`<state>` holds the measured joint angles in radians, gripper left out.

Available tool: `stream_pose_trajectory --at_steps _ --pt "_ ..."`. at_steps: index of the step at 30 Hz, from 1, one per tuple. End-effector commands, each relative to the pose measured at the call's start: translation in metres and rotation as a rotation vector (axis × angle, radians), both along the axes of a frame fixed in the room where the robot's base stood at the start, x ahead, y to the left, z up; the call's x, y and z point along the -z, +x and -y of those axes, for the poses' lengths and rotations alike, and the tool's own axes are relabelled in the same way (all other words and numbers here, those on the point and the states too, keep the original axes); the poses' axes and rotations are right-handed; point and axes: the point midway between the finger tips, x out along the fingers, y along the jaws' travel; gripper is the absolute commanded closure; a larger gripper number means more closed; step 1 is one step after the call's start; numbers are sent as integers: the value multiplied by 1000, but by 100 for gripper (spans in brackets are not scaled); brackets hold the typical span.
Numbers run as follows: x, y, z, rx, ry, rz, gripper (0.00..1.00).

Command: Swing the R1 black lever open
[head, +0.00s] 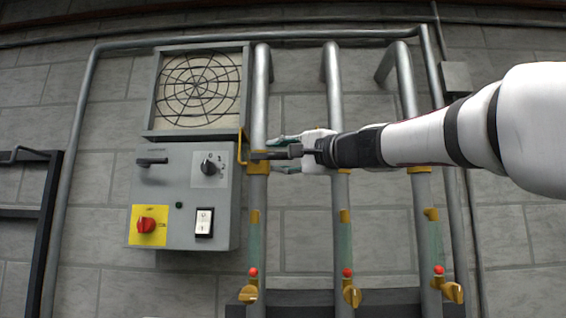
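Three grey vertical pipes stand on the wall, each with a yellow valve fitting. A dark lever (275,154) sticks out to the right from the fitting on the left pipe (256,168). It looks like the black lever; no R1 label is readable. My gripper (282,154) reaches in from the right. Its fingers with greenish tips are spread above and below the lever, with gaps visible. Contact with the lever cannot be told. My gripper body hides part of the middle pipe and the lever's right end.
A grey control box (185,196) with a knob, red switch and black handle is left of the pipes. A yellow bent handle (241,147) stands close to the left fitting. A fan grille (198,90) is above. Yellow taps (248,293) sit low on the pipes.

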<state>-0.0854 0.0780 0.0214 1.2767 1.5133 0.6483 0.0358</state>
Motion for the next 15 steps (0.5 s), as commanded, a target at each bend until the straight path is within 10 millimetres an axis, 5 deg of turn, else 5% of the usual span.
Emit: stream_pose_trajectory --at_steps 7,12,15 --pt "0 1 0 0 0 0 64" --pt "0 1 0 0 0 0 100" --pt "0 0 0 0 0 0 100"
